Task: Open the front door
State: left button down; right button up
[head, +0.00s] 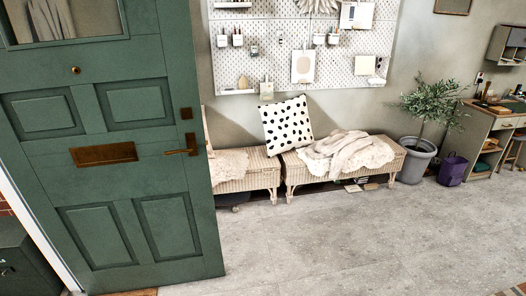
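The green front door (120,188) fills the left side of the head view, with panels and a window at the top. Its brass lever handle (183,147) sits near the right edge, below a square brass lock plate (187,113). A brass letter plate (104,154) is left of the handle. No frame meets the door's right edge; the room shows past it, so the door appears to stand open. A white strip (38,232) runs along its left edge. Neither gripper is in view.
Wicker benches (302,176) with a dotted cushion (287,126) and throws stand along the wall under a white pegboard (300,50). A potted plant (416,155), purple bin (452,169) and desk (492,125) are at right. Grey floor (330,245) is clear. A dark cabinet (22,265) is at lower left.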

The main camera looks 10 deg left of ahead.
aim_at(88, 125)
jog(key=k, duration=0.35)
jog(key=z, duration=1)
jog(key=i, duration=2.3)
jog(key=u, duration=0.55)
jog(key=i, duration=1.5)
jog(key=u, duration=1.5)
jog(key=i, duration=1.1)
jog(key=u, duration=1.1)
jog(key=i, duration=0.25)
jog(key=u, duration=0.2)
